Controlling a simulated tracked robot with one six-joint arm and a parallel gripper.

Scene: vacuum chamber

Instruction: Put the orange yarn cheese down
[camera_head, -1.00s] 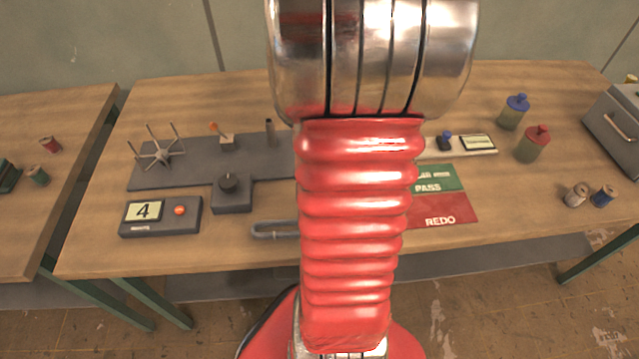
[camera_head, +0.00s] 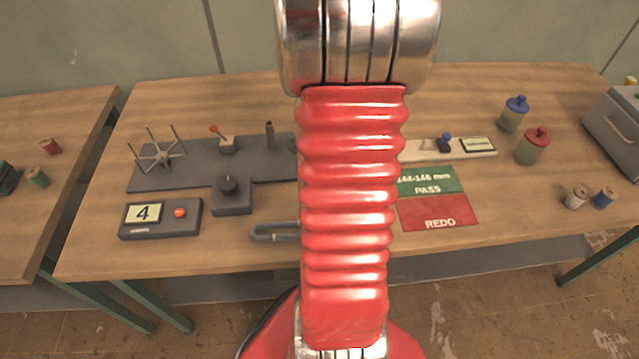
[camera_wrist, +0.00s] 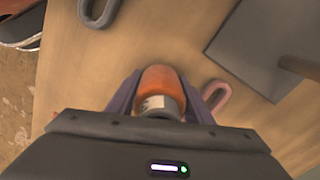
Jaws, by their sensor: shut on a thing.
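The orange yarn cheese (camera_wrist: 160,82) shows in the wrist view as an orange roll with a pale grey end or band. It sits between the two fingers of my gripper (camera_wrist: 160,95), which is shut on it. Wooden tabletop shows around and beyond it; I cannot tell whether the cheese touches the table. In the head view my red arm hides both the gripper and the cheese.
A pink loop (camera_wrist: 216,96) lies close to the right finger. A display box (camera_head: 160,217) reads 4. A green PASS card (camera_head: 430,182) and red REDO card (camera_head: 440,212) lie right of my arm.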

